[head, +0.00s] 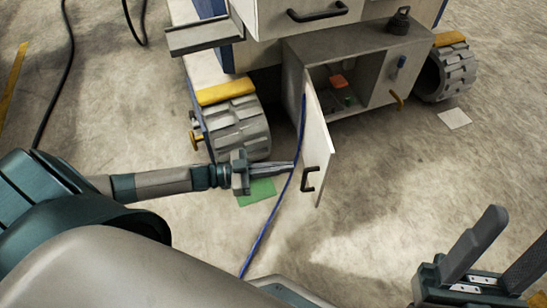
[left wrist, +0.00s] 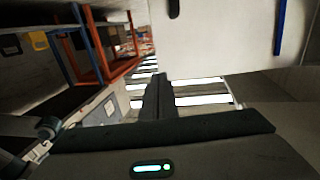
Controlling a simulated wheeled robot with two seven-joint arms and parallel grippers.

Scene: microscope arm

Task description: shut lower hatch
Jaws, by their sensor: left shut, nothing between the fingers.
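The lower hatch (head: 317,150) is a pale door with a black handle. It stands open, swung outward from a low grey cabinet (head: 345,62). My left gripper (head: 292,165) is shut and empty, with its tips at the left face of the hatch; I cannot tell if they touch. In the left wrist view the shut fingers (left wrist: 157,90) point at a large pale panel (left wrist: 215,38), which looks like the hatch. My right gripper (head: 490,255) is at the lower right of the head view, its fingers apart, far from the hatch.
A blue cable (head: 262,232) runs from the hatch down across the floor. A ridged wheel (head: 238,128) stands left of the cabinet and another wheel (head: 447,72) to the right. A green sheet (head: 257,192) lies below the left gripper.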

